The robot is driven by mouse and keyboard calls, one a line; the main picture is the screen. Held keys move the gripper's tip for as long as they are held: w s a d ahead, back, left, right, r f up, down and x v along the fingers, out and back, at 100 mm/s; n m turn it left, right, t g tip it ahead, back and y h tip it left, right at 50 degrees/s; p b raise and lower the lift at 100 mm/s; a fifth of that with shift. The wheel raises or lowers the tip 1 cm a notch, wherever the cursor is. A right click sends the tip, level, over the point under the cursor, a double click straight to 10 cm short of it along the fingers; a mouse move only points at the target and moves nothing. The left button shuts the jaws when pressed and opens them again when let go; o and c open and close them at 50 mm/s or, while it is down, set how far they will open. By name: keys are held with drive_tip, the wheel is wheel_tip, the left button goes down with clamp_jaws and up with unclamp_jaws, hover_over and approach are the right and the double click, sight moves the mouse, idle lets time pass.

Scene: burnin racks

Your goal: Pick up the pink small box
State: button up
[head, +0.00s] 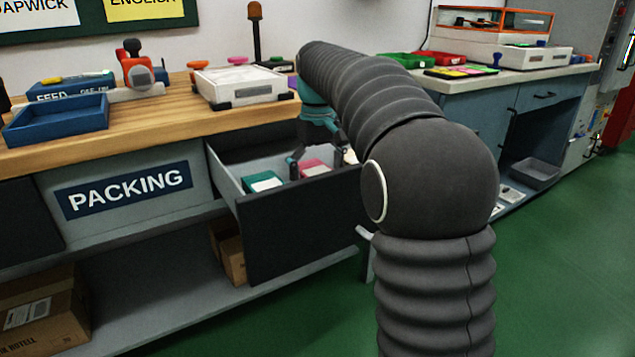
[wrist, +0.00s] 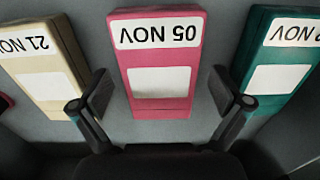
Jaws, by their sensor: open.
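The pink small box (wrist: 159,50) lies in the open drawer, with a white label reading "05 NOV" upside down in the wrist view and a blank white patch. In the head view the pink box (head: 314,167) shows partly, below my gripper. My gripper (wrist: 160,108) is open and empty, its two fingers on either side of the near end of the pink box in the wrist view. In the head view my gripper (head: 318,160) reaches down into the drawer. I cannot tell whether the fingers touch the box.
A teal box (wrist: 272,55) lies right of the pink one and a cream box (wrist: 45,60) left, in the wrist view. The drawer's wall (head: 224,178) surrounds them. Above is the wooden packing bench (head: 180,118) with a blue tray (head: 57,120) and a white device (head: 241,85).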

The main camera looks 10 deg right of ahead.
drive_tip(key=c, duration=1.3)
